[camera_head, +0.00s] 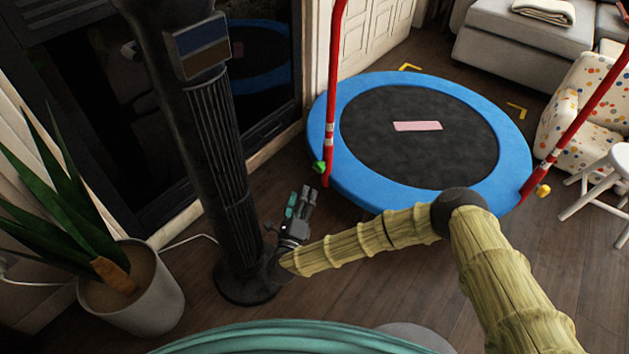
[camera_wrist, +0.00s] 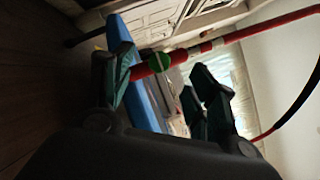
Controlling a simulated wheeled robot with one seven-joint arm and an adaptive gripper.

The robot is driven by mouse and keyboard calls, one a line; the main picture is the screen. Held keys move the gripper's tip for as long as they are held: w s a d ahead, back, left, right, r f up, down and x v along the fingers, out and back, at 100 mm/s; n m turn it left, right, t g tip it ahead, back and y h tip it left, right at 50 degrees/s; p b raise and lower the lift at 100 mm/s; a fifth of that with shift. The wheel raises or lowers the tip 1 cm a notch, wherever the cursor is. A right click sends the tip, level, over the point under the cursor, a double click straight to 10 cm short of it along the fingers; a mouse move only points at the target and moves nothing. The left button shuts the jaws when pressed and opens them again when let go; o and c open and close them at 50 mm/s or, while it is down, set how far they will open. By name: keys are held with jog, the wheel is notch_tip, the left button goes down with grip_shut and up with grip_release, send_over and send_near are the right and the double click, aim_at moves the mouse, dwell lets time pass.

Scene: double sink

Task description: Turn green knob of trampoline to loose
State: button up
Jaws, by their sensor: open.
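The trampoline (camera_head: 345,178) has a blue padded rim, a dark round mat and red upright poles. Its green knob (camera_head: 319,167) sits low on the left red pole (camera_head: 330,100). In the wrist view the green knob (camera_wrist: 159,62) shows on the red pole, seen between the open fingers. My gripper (camera_head: 301,202) is open and empty, just below and left of the knob in the head view, apart from it. In the wrist view my gripper (camera_wrist: 160,85) has its teal-padded fingers spread to either side of the knob.
A yellow knob (camera_head: 543,190) sits on the right red pole. A dark column (camera_head: 215,130) stands left of my gripper, close to it. A potted plant (camera_head: 130,290) is at the lower left. A white stool (camera_head: 605,180) and a dotted armchair (camera_head: 575,115) are at the right.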

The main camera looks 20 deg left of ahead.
aim_at(316, 168)
jog(key=w+m+h+b, duration=0.1)
jog(key=w, duration=0.2)
jog(key=w+m+h+b, duration=0.1)
jog(key=w+b, duration=0.1)
jog(key=w, duration=0.1)
jog(key=w+d+r+m+b, duration=0.1)
jog(key=w+b, duration=0.1)
jog(key=w, duration=0.2)
jog(key=shift+t+h, duration=0.4)
jog(key=shift+b+x, duration=0.45)
jog(key=shift+x, duration=0.4)
jog(key=shift+r, duration=0.15)
jog(key=c, duration=1)
jog(key=shift+c, duration=0.2)
